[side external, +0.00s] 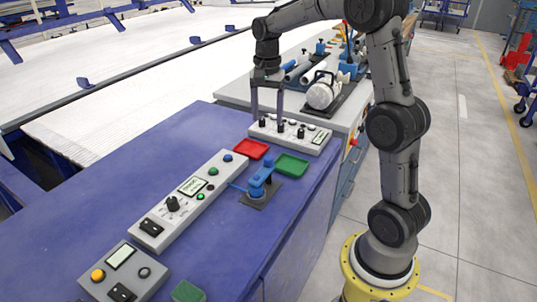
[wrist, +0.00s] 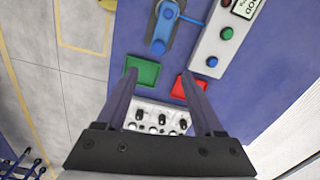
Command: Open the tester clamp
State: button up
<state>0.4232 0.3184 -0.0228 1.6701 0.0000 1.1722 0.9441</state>
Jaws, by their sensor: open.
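A blue clamp (side external: 262,178) with a thin lever stands on a dark plate (side external: 258,200) on the purple bench. In the wrist view the clamp (wrist: 160,35) is at the top, beyond my fingertips, with its lever pointing right. Whether its jaw is open or shut is unclear. My gripper (side external: 267,121) is open and empty, pointing down over the small grey control panel (side external: 310,141), away from the clamp.
A red tray (side external: 251,150) and a green tray (side external: 291,165) lie between panel and clamp. A long control panel (side external: 190,200) is left of the clamp. A second bench behind holds pipes (side external: 322,92) and blue fixtures.

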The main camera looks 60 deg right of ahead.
aim_at(268, 158)
notch_tip(268, 158, down, 14)
jog(key=shift+s+d, duration=0.1)
jog(key=shift+d, duration=0.05)
dwell(0.4)
grip_shut()
dwell(1.4)
